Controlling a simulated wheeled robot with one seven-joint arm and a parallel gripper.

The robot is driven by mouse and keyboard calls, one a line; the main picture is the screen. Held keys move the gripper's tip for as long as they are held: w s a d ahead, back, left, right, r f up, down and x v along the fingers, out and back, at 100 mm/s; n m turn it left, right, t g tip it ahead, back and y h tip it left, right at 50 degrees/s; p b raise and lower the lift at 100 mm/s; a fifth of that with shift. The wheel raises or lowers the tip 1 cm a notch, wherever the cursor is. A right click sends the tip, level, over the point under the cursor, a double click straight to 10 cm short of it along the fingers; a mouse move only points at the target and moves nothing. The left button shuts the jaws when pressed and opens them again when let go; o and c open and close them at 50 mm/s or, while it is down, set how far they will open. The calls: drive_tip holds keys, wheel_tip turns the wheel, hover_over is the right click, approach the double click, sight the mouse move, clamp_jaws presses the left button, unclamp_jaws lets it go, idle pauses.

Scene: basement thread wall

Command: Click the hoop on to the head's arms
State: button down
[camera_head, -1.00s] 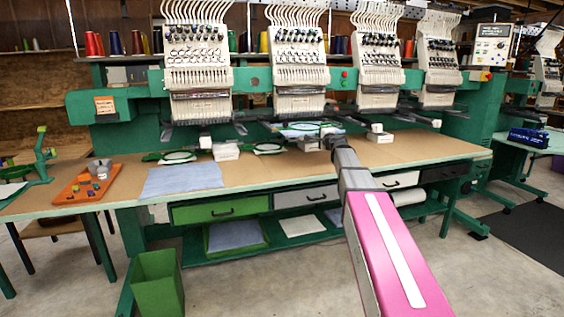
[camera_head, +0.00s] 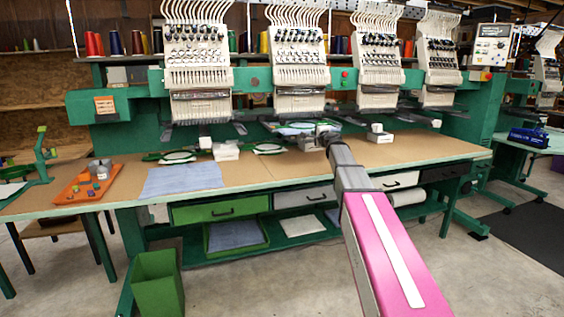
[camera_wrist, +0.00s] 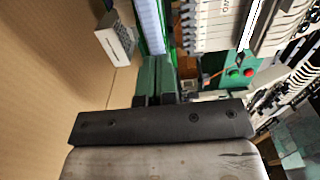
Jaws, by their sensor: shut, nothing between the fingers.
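A hoop with pale blue cloth (camera_head: 293,128) lies at the second head from the left (camera_head: 300,60), close under its needle area. My gripper (camera_head: 324,132) is at the right end of this hoop, small and partly hidden by my own wrist. Whether it touches the hoop cannot be told.
Green hoops (camera_head: 178,157) (camera_head: 268,149) lie on the table to the left. White boxes (camera_head: 226,151) (camera_head: 379,135) stand near the heads; a boxy part (camera_wrist: 115,38) shows in the wrist view. A blue cloth (camera_head: 182,180) and orange board (camera_head: 88,186) lie left. The front tabletop (camera_head: 265,185) is clear.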

drive_tip(key=shift+x, duration=2.4)
drive_tip(key=v, duration=0.7)
drive_tip(key=shift+s, duration=0.1)
